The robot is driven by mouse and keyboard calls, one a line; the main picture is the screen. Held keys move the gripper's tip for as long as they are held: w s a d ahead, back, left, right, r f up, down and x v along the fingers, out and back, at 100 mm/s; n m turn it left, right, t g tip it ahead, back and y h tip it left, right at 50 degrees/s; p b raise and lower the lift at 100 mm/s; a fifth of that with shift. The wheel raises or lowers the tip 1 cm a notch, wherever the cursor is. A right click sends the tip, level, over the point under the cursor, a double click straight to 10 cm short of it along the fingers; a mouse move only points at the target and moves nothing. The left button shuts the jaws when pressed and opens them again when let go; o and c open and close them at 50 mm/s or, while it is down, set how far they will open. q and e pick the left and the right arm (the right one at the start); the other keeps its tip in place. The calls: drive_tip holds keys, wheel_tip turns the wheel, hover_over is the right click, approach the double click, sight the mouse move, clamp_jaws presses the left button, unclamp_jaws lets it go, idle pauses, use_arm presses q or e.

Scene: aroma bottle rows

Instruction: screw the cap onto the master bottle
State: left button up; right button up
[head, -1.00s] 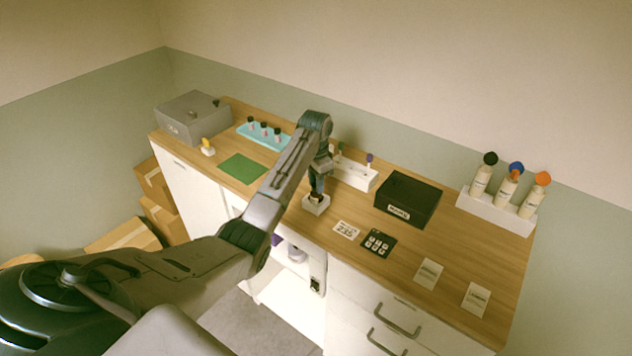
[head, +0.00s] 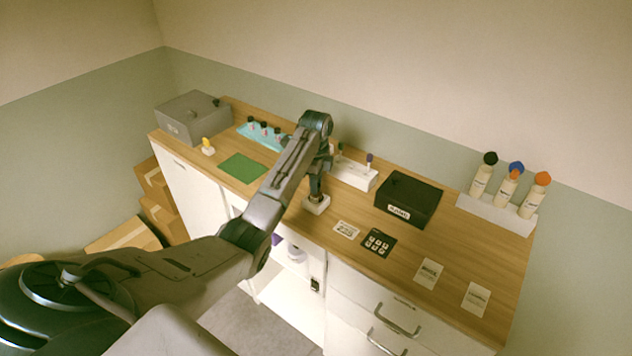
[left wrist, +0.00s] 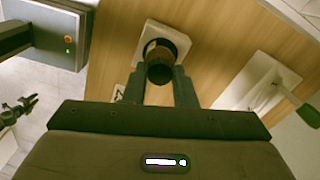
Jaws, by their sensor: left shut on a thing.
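My left gripper (head: 316,192) points straight down over a small white block (head: 317,205) near the counter's front edge. In the left wrist view, the gripper (left wrist: 160,82) is shut on a dark round cap (left wrist: 160,72). Brown glass of the master bottle (left wrist: 160,46) shows just beyond the cap, over the white block (left wrist: 156,28). The cap looks in line with the bottle, but the fingers and cap hide where they meet. A small dark claw shape (left wrist: 18,108), perhaps my right gripper, shows at the left of the wrist view; its opening is unclear.
A white holder with droppers (head: 352,175) stands close behind to the right, with a black box (head: 408,199) beyond it. A teal rack of small bottles (head: 262,136) and a green mat (head: 243,168) lie left. A white rack (head: 495,212) holds capped bottles at right.

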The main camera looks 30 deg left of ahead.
use_arm(q)
drive_tip(key=m, duration=0.8)
drive_tip(key=o, duration=0.9)
drive_tip(key=shift+c, duration=0.2)
